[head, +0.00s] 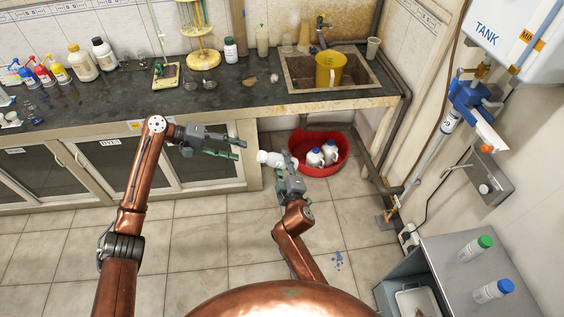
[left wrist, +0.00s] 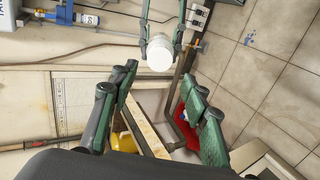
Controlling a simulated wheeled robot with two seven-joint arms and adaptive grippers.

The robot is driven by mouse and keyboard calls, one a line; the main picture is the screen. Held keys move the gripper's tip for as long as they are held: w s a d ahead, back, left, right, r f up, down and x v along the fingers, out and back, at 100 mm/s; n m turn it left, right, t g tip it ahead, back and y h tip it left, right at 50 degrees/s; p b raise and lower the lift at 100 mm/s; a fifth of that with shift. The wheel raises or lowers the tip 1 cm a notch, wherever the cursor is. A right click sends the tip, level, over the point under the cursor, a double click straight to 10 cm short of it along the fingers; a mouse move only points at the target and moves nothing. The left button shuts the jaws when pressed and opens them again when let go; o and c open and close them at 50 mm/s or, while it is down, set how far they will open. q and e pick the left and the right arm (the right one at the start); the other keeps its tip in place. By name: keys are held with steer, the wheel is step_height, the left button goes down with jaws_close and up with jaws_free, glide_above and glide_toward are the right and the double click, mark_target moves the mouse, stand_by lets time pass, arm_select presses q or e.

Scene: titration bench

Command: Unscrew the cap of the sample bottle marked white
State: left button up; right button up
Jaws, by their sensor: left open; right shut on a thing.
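The white sample bottle (head: 275,159) is held in the air in front of the bench, lying tilted with its cap end toward the left. My right gripper (head: 285,168) is shut on it. In the left wrist view the round white cap (left wrist: 159,55) faces the camera, between the green fingers of my right gripper (left wrist: 163,22). My left gripper (head: 239,150) is open and empty, to the left of the bottle and apart from it. In the left wrist view its two fingers (left wrist: 163,76) are spread wide, with the cap beyond the gap between them.
A red basin (head: 318,169) with white bottles stands on the floor behind my right gripper. The bench (head: 225,99) edge runs behind both grippers. A grey cart (head: 450,262) at lower right carries a green-capped bottle (head: 475,249) and a blue-capped bottle (head: 492,291).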

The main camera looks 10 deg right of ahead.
mark_target(259, 156)
arm_select(q)
steer(key=shift+x, duration=3.9)
steer(key=shift+a, duration=0.1)
steer(key=c, duration=1.1)
steer(key=n, duration=1.7)
